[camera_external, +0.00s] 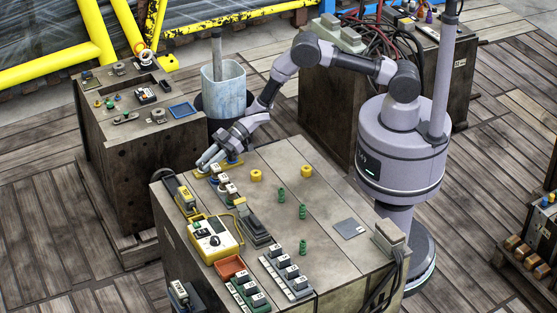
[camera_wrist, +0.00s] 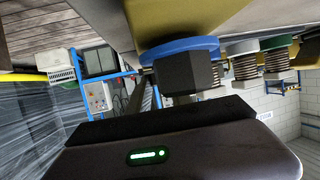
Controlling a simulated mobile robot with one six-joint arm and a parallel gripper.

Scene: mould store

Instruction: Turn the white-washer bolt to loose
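In the wrist view a black hex bolt head (camera_wrist: 187,74) with a blue washer (camera_wrist: 180,48) is closest, right in front of my gripper. Behind it to the right is a bolt with a pale, whitish washer (camera_wrist: 243,47) and a coil spring (camera_wrist: 244,66); a green washer (camera_wrist: 276,42) is further right. In the external view my gripper (camera_external: 206,163) reaches down to the far left corner of the big wooden bench (camera_external: 285,205). The bolts there are small and partly hidden by it. The finger gap and any contact with a bolt cannot be made out.
A yellow meter (camera_external: 212,239), a red tray (camera_external: 230,267) and several labelled switch blocks (camera_external: 288,274) stand on the near part of the bench. Green and yellow pieces stand mid-bench. A pale blue bin (camera_external: 223,92) stands behind my gripper. The bench's right half is mostly clear.

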